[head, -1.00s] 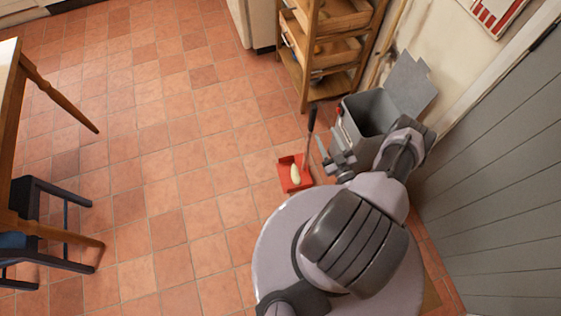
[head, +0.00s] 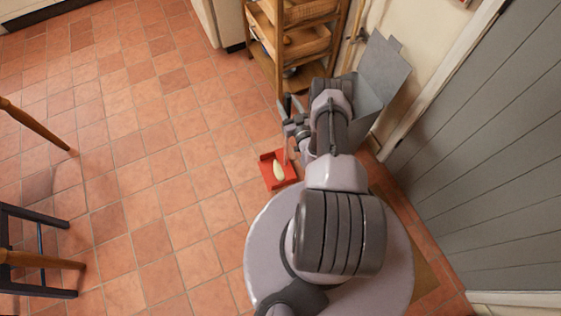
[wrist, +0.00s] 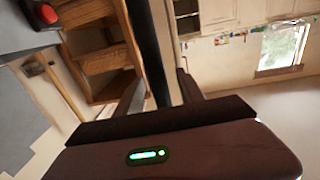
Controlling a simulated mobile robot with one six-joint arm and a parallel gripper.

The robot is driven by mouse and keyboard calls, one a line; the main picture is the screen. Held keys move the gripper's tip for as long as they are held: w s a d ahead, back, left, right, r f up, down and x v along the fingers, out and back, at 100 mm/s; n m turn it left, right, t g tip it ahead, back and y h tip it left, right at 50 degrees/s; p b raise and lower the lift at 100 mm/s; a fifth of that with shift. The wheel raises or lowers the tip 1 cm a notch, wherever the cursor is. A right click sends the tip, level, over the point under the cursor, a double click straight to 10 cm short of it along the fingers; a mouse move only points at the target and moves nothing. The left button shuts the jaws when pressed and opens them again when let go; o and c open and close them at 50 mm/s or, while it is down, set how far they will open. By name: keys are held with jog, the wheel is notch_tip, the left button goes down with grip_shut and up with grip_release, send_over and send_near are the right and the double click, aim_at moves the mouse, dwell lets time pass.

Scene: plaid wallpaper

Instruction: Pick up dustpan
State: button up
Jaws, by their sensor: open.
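The red dustpan (head: 272,178) lies on the tiled floor just in front of my base in the head view. A pale, oblong thing (head: 279,170) lies in its pan. Its dark upright handle (head: 288,103) rises beside my gripper (head: 289,126), which partly hides it. My gripper is open. In the wrist view, the dark handle (wrist: 150,50) passes upright between the fingers of my gripper (wrist: 158,92). I cannot tell whether either finger touches it.
A grey bin (head: 366,100) with a raised lid stands behind my arm. A wooden shelf rack (head: 292,45) stands beyond it. A grey panelled wall (head: 480,140) is close on the right. A chair (head: 38,250) is at the left; the floor between is clear.

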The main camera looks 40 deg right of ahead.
grip_shut()
dwell(1.4)
